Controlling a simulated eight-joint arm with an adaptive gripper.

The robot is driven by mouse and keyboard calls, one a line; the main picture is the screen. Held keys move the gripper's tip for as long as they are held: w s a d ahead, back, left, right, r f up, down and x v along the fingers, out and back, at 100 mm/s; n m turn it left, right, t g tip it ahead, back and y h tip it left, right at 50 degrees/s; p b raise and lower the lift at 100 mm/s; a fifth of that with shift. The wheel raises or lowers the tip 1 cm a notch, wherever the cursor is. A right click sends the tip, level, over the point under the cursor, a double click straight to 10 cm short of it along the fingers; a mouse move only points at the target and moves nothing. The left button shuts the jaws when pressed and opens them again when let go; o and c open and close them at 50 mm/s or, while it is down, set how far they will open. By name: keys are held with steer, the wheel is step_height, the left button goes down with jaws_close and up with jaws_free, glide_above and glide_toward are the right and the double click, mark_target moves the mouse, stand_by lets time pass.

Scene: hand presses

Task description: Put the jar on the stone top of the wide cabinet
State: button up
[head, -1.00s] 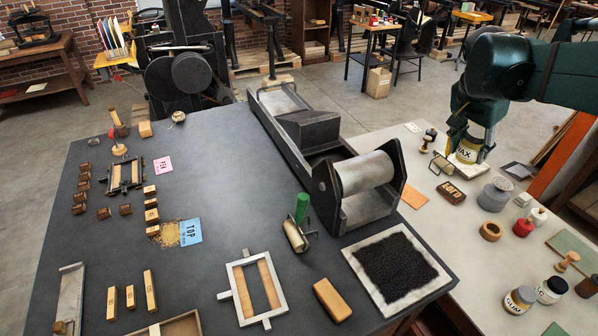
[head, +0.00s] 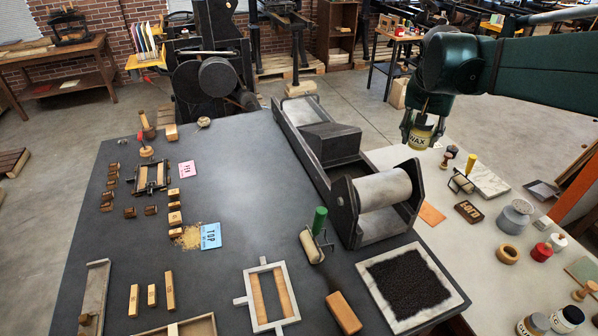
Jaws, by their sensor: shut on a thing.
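The jar is in the air near the back of the pale worktop (head: 388,158), to the right of the roller press. The wide dark grey stone-like top (head: 255,165) fills the middle and left of the view. I take it as the cabinet's stone top; the body under it is mostly hidden. My gripper and the jar are beyond its right edge.
The roller press (head: 340,170) stands along the dark top's right side, between the jar and the open middle. An inked slab (head: 366,268), small blocks and frames lie around. A clear area lies left of the press. A marble slab (head: 488,180) lies on the pale worktop.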

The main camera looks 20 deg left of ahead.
steer(key=s+a+n+g+y+p, duration=0.15)
steer(key=a+n, duration=0.25)
steer(key=a, duration=0.9)
steer(key=s+a+n+y+p, duration=0.1)
steer(key=s+a+n+p, duration=0.25)
steer(key=a, duration=0.95)
steer(key=s+a+n+y+p, duration=0.15)
steer(key=a+n, duration=0.35)
steer(key=a, duration=0.8)
step_height(320, 180, down, 18)
steer(key=shift+a, duration=0.2)
steer(key=shift+w+f, duration=0.1)
steer(key=shift+f, duration=0.1)
steer(key=shift+f, duration=3.05)
steer(key=shift+f, duration=1.85)
steer(key=shift+f+b, duration=0.15)
steer(key=shift+b, duration=0.2)
